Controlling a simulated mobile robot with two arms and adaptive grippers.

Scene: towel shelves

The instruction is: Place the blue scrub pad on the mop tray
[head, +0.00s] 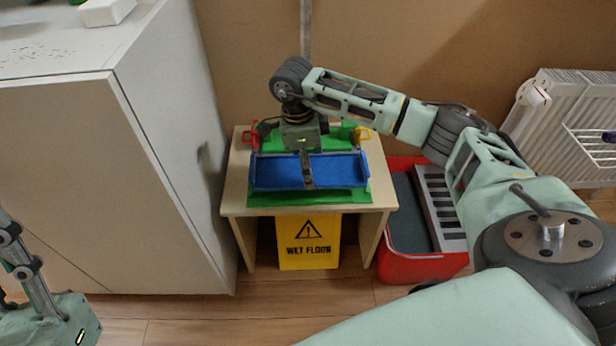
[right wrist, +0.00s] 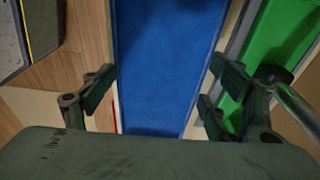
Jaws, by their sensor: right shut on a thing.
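The blue scrub pad (head: 335,172) is a long blue rectangle with a lighter raised-looking rim, at the small wooden table. My right gripper (head: 306,170) is shut on it across its short side, with one finger at its front edge. In the right wrist view the blue pad (right wrist: 165,60) lies between the two fingers. A flat green tray-like piece (head: 320,197) lies on the table below and behind it; whether the pad touches it, and whether it is the mop tray, I cannot tell. Part of my left gripper (head: 22,262) shows at the lower left, its fingertips unclear.
A red bucket (head: 410,265) with a grey slatted insert stands right of the table (head: 233,200). A yellow wet floor sign (head: 309,243) is at the table's front. A white cabinet (head: 100,180) is close on the left, a radiator (head: 565,125) at right. A pole rises behind.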

